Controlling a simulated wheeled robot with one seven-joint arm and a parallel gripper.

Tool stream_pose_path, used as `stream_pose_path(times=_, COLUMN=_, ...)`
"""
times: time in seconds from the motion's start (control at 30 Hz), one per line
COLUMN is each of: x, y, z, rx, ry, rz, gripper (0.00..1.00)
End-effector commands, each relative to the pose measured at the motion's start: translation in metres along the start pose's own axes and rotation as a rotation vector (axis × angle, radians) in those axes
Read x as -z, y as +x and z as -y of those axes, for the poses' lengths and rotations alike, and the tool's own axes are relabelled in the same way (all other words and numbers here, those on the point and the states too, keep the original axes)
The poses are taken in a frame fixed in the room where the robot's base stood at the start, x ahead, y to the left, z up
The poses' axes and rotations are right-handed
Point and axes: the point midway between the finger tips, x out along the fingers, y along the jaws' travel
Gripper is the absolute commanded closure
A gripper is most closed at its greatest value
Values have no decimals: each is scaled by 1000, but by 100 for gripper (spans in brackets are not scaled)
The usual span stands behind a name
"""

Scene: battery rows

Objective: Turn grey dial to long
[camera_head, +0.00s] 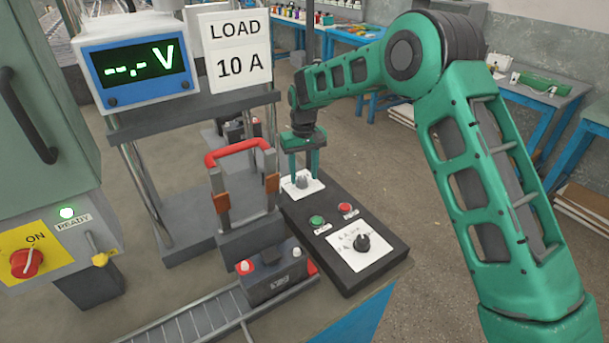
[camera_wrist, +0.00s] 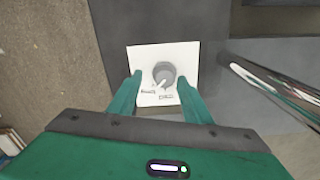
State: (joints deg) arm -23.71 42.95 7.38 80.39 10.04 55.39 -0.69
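The grey dial (camera_head: 304,182) sits on a white label plate at the far end of the dark control panel (camera_head: 341,262). In the wrist view the dial (camera_wrist: 163,75) is round, with a pale pointer mark toward its lower side. Small words are printed below it, too small to read. My gripper (camera_head: 304,178) points down over the dial in the head view. In the wrist view its two green fingers (camera_wrist: 160,88) are apart, one on each side of the dial's lower part. I cannot tell whether they touch it.
The panel also has a green button (camera_head: 317,221), a red button (camera_head: 345,209) and a black dial (camera_head: 362,242) on a white scale. A red-handled fixture (camera_head: 238,152) stands close to the left. A voltmeter (camera_head: 137,65) shows dashes.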

Motion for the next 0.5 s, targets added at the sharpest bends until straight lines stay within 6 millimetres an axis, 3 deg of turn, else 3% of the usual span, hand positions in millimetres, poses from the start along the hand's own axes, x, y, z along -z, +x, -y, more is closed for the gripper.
stream_pose_path(times=0.27, x=-2, y=-2, z=4, rx=3, ry=-7, rz=5, gripper=55)
stream_pose_path(times=0.5, x=0, y=-35, z=4, rx=3, ry=-7, rz=2, gripper=55)
